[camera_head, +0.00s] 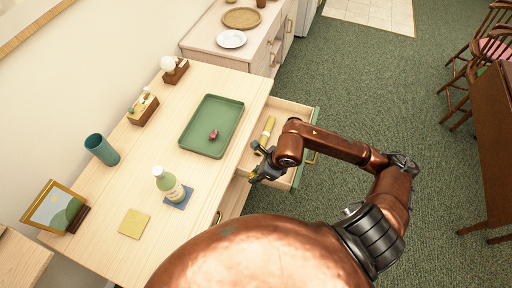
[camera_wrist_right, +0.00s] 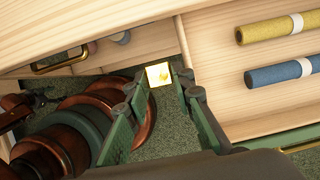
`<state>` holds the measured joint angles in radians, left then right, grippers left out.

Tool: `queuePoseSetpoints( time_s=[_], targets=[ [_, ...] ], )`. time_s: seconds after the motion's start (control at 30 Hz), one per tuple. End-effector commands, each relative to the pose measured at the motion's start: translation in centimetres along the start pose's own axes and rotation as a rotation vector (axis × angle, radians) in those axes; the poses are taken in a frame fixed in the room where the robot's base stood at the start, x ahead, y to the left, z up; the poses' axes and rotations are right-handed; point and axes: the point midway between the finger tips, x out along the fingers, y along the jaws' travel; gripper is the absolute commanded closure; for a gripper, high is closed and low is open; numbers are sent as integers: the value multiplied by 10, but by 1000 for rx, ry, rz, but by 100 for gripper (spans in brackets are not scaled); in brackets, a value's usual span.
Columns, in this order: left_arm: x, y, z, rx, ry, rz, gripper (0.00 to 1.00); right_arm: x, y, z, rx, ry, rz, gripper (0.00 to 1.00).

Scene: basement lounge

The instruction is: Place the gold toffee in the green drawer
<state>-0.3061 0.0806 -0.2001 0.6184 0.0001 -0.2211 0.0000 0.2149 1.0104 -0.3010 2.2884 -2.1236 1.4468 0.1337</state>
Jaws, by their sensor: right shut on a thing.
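My right gripper (camera_head: 262,174) is shut on the gold toffee (camera_wrist_right: 158,74), a small shiny gold block between the fingertips in the right wrist view. In the head view the toffee is a tiny yellow spot, mostly hidden by the fingers. The green drawer (camera_head: 304,158) is pulled out from the desk, with pale wood inside and a green front. The gripper is at the drawer's near side wall. In the wrist view, carpet shows behind the toffee, and the drawer interior (camera_wrist_right: 275,102) lies to the right.
The drawer holds a yellow roll (camera_wrist_right: 270,29) and a blue roll (camera_wrist_right: 283,73). On the desk (camera_head: 225,82) are a green tray (camera_head: 207,143) with a small red item, a bottle (camera_head: 168,184) on a blue mat, and a teal cup (camera_head: 102,149). Carpet right of the drawer is clear.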

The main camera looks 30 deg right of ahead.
Motion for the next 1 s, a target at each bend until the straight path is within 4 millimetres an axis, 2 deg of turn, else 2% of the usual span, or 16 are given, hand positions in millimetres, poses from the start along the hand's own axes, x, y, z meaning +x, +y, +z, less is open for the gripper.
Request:
queuePoseSetpoints(
  time_s=[0.17, 0.33, 0.5, 0.6, 0.87, 1.0],
  targets=[
    [3, 1, 8, -1, -11, 1, 37, 24, -38, 8, 7, 0, 0, 92],
    [6, 0, 0, 1, -2, 0, 37, 47, -74, 15, 5, 1, 1, 92],
    [11, 0, -10, 3, 12, 0, 37, 80, -96, 12, 3, 1, 3, 92],
    [13, 0, -12, 3, 14, 0, 37, 93, -106, 11, 2, 0, 2, 92],
    [15, 1, -6, 2, 6, 1, 37, 107, -116, 10, -1, 0, 2, 92],
    [17, 2, -1, 1, 0, 2, 37, 126, -116, 2, 0, 2, 4, 92]
  ],
)
